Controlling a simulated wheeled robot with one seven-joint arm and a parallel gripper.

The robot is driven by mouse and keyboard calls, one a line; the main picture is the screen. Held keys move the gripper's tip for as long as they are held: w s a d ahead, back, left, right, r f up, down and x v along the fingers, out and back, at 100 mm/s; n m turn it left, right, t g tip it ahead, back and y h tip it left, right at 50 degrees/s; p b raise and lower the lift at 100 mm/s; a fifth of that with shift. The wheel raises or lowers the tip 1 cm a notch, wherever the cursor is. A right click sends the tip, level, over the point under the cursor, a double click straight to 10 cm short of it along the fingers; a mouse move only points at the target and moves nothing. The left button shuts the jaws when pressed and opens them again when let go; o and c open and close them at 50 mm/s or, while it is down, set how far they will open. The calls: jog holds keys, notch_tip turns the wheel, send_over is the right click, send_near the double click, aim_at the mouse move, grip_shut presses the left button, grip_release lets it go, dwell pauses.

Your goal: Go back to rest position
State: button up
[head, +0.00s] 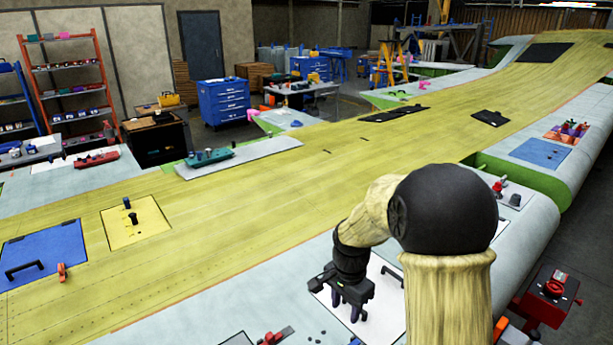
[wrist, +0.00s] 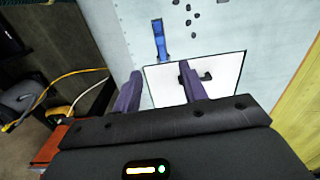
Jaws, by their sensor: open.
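My gripper (head: 350,306) hangs over the near edge of the wing, above a white panel (head: 387,318) with a dark handle. In the wrist view my gripper (wrist: 160,84) shows two purple fingers set apart, with nothing between them. The white panel (wrist: 225,75) lies beyond and below the fingers there. Its dark handle shows beside the right finger. My arm reaches over the wing's near side in the head view and hides part of the panel.
The long yellow wing (head: 330,165) fills the middle. A blue tool (wrist: 160,40) and several small dark pieces lie by the panel. A red machine (head: 550,295) stands on the floor at right. Yellow cable (wrist: 70,75) shows beside the wing edge.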

jog(key=s+d+f+n+t+b, duration=0.1)
jog(key=s+d+f+n+b, duration=0.1)
jog(key=s+f+n+b, duration=0.2)
jog(key=s+d+f+n+t+b, duration=0.1)
jog(key=s+f+n+b, duration=0.3)
jog(key=s, duration=0.6)
jog(key=n+b, duration=0.2)
jog(key=b, duration=0.1)
jog(key=shift+s+d+f+t, duration=0.2)
jog(key=shift+d+f+t, duration=0.1)
jog(key=shift+d+f, duration=0.1)
